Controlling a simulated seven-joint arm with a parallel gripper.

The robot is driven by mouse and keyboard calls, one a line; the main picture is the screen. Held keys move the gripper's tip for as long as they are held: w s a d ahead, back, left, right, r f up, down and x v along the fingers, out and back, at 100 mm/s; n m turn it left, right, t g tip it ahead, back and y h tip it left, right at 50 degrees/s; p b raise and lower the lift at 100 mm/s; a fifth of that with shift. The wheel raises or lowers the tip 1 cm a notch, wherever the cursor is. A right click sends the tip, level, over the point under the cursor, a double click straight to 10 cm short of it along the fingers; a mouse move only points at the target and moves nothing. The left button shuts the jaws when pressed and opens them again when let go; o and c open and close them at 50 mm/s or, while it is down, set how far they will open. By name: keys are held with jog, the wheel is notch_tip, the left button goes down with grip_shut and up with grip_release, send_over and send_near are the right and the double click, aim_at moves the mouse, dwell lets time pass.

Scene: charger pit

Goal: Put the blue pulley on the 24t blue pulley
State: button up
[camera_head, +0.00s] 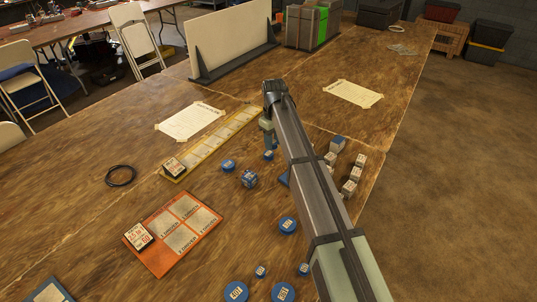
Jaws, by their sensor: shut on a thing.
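My arm reaches up from the lower right, and my gripper (268,146) points down over the middle of the table. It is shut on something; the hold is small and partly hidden. A small blue pulley (268,156) shows right at the fingertips, and I cannot tell whether it is clear of the table. Other blue pulleys lie around: one (228,166) to the left of the gripper, one (288,225) nearer, and several at the near edge, such as a larger one (236,292). Their tooth numbers are too small to read, so I cannot tell which is the 24t.
A yellow-edged strip (212,146) and an orange board (176,233) lie to the left. Several grey-white blocks (349,187) stand right of my arm. A black ring (120,176) lies at the left.

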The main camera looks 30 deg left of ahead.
send_over(269, 153)
jog(key=shift+n, duration=0.3)
notch_tip(269, 153, down, 9)
jog(key=shift+s+f, duration=0.1)
dwell(0.3)
jog(key=shift+f, duration=0.15)
jog(key=o, duration=1)
jog(key=shift+o, duration=0.2)
notch_tip(269, 153, up, 12)
